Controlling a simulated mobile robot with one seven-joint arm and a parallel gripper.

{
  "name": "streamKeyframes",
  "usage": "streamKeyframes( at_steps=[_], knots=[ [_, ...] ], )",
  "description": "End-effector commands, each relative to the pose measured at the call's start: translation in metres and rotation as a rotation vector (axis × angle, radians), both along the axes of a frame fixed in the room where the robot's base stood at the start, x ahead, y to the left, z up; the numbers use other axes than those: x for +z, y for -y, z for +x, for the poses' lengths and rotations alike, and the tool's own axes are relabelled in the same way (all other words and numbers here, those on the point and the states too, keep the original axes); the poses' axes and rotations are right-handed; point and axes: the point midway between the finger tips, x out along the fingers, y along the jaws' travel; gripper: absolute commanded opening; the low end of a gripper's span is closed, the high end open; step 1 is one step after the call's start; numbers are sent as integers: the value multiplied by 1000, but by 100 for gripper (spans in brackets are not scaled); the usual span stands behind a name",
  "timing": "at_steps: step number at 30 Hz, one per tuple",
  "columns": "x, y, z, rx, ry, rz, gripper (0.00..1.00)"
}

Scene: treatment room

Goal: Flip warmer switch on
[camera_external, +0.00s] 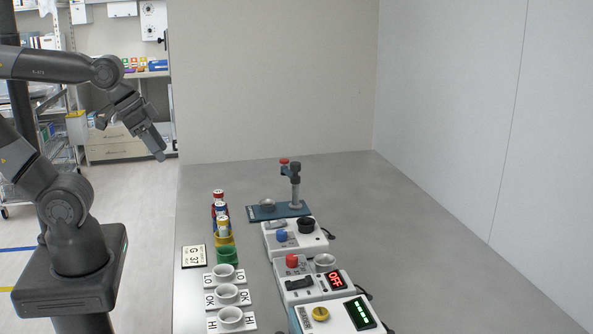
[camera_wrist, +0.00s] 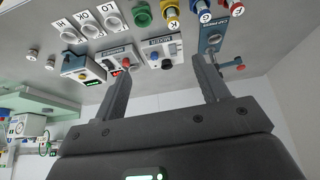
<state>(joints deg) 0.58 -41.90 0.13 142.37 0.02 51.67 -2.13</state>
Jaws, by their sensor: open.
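The likely warmer (camera_external: 318,292) is a white box with a red knob (camera_external: 292,260), a dark switch (camera_external: 299,283) and a red display reading OFF. In the wrist view the same box (camera_wrist: 119,54) appears upside down beyond the left finger; its label is too small to read surely, and the switch position cannot be told. My gripper (camera_external: 160,155) is open and empty, in the air left of the table's far end and well away from the boxes. Its spread fingers show in the wrist view (camera_wrist: 163,80).
A box with a blue knob (camera_external: 282,236), labelled MIXER in the wrist view, stands behind it; a yellow-knobbed box (camera_external: 320,313) stands in front. A teal press (camera_external: 294,190), coloured vials (camera_external: 219,205), white cups (camera_external: 226,292) and a G 37 card (camera_external: 194,256) are nearby. The table's right side (camera_external: 430,250) is clear.

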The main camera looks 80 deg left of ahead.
Motion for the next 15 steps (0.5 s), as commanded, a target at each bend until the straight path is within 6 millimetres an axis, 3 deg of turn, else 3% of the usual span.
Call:
streamKeyframes(
  at_steps=[5,15],
  knots=[
    [9,10,26,102,-37,-77,53],
    [21,47,99,418,-138,-252,25]
  ],
)
